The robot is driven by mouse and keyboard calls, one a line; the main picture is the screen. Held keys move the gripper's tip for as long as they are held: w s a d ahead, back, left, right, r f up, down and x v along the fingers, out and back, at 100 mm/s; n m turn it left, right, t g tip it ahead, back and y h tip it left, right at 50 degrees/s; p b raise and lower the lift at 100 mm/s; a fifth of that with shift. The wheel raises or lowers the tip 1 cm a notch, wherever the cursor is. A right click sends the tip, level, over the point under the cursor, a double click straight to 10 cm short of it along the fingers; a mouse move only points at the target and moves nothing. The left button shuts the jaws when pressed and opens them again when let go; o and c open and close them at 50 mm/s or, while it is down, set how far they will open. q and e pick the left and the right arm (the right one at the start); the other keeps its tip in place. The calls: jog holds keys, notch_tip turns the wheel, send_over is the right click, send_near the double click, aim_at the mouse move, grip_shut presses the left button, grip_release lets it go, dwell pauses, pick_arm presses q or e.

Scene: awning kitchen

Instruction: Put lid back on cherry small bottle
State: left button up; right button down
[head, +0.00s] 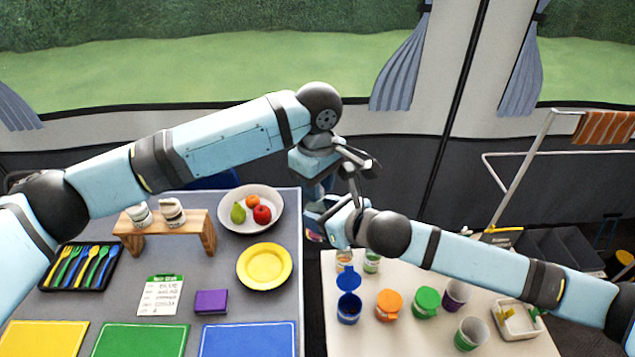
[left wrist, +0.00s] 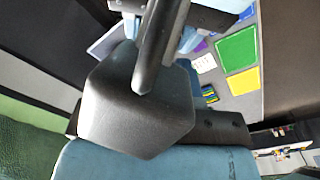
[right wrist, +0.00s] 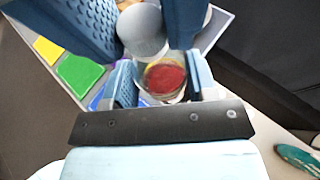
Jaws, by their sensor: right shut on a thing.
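My right gripper (right wrist: 160,85) is shut on a small clear bottle (right wrist: 165,78) with red contents, seen from above in the right wrist view. A pale grey round piece (right wrist: 142,32), apparently the lid, shows just above the bottle, offset to the left of its mouth. The wide blue fingers of my left gripper (right wrist: 138,25) flank this piece; whether they press on it I cannot tell. In the head view my left gripper (head: 350,168) and right gripper (head: 328,212) meet above the gap between the tables, hiding most of the bottle. A dark grey block fills much of the left wrist view.
The right table holds a blue jar (head: 349,307), orange jar (head: 389,303), green jar (head: 426,301), two small bottles (head: 345,260), cups (head: 470,333) and a white basket (head: 517,319).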

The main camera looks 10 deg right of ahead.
pick_arm(q)
grip_shut()
jog(key=m, duration=0.3)
jog(key=shift+o, duration=2.4)
grip_release()
